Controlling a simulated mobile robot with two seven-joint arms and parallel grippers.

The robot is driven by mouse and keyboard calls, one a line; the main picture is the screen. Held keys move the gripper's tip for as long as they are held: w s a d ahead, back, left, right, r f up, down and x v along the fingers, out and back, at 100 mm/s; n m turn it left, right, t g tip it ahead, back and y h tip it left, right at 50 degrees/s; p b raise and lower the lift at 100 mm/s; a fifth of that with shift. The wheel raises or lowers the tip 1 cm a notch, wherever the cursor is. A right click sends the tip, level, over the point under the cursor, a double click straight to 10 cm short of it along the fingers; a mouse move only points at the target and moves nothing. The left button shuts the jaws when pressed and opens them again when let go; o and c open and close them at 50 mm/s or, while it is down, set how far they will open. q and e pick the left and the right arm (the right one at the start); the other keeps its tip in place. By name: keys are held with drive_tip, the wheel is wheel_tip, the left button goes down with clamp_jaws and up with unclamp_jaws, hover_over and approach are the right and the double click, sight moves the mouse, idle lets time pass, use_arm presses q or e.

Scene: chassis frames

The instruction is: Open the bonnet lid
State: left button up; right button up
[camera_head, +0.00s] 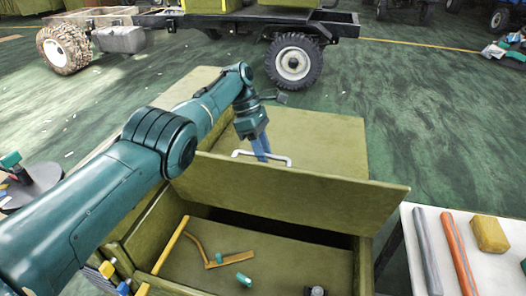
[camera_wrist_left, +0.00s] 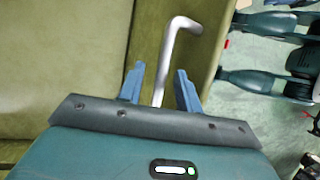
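The olive-green bonnet lid (camera_head: 285,192) is raised at a tilt over an open olive-green box (camera_head: 160,225), so the inside shows. A white bar handle (camera_head: 280,158) sits at the lid's upper, far side. My left gripper (camera_head: 262,152) is at this handle, reaching down from above. In the left wrist view its two blue fingers (camera_wrist_left: 160,85) are spread apart, with the handle (camera_wrist_left: 183,24) passing between them. A gap shows beside the bar, so the fingers do not look closed on it. My right gripper is not in view.
Inside the box lie a yellow bar (camera_head: 172,243), an angled tool (camera_head: 212,262) and small teal parts (camera_head: 244,279). A white table (camera_head: 495,270) at the right holds a grey rod, an orange rod and a yellow block. A wheeled chassis (camera_head: 250,20) stands behind on green floor.

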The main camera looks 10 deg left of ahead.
use_arm(q)
wheel_tip(320, 180, up, 10)
drive_tip(key=p, duration=0.3)
drive_tip(key=shift+s+f, duration=0.1)
drive_tip(key=shift+f, duration=0.1)
